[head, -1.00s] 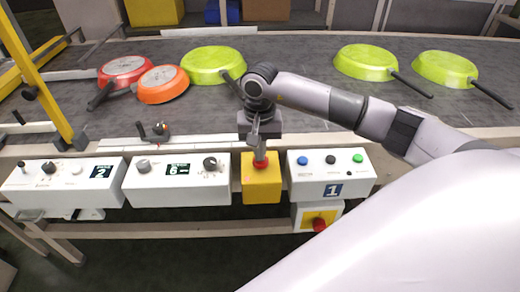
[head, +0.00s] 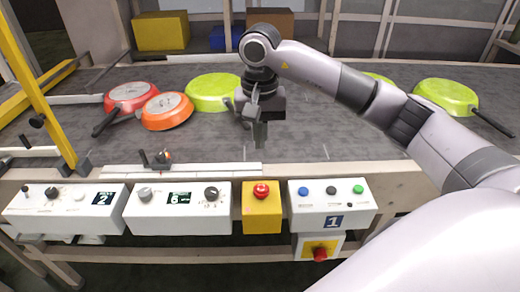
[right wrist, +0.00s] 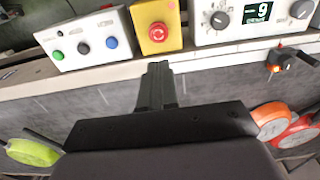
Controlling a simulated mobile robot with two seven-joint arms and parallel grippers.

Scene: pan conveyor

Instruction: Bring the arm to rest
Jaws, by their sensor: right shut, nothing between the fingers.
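My right gripper (head: 260,134) hangs fingers down above the grey conveyor belt, just behind the yellow box with the red emergency-stop button (head: 261,191). Its fingers are shut with nothing between them and are apart from the button. In the right wrist view the shut fingers (right wrist: 157,68) point toward the yellow box with the red button (right wrist: 157,31). My right arm (head: 385,105) reaches in from the right side. My left gripper is not in view.
A red pan (head: 130,95), an orange pan (head: 167,112) and several green pans (head: 212,93) lie on the belt (head: 300,140). Control boxes (head: 177,210) line the front edge. A yellow frame (head: 38,95) stands at the left. Cardboard and coloured boxes (head: 160,30) stand behind.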

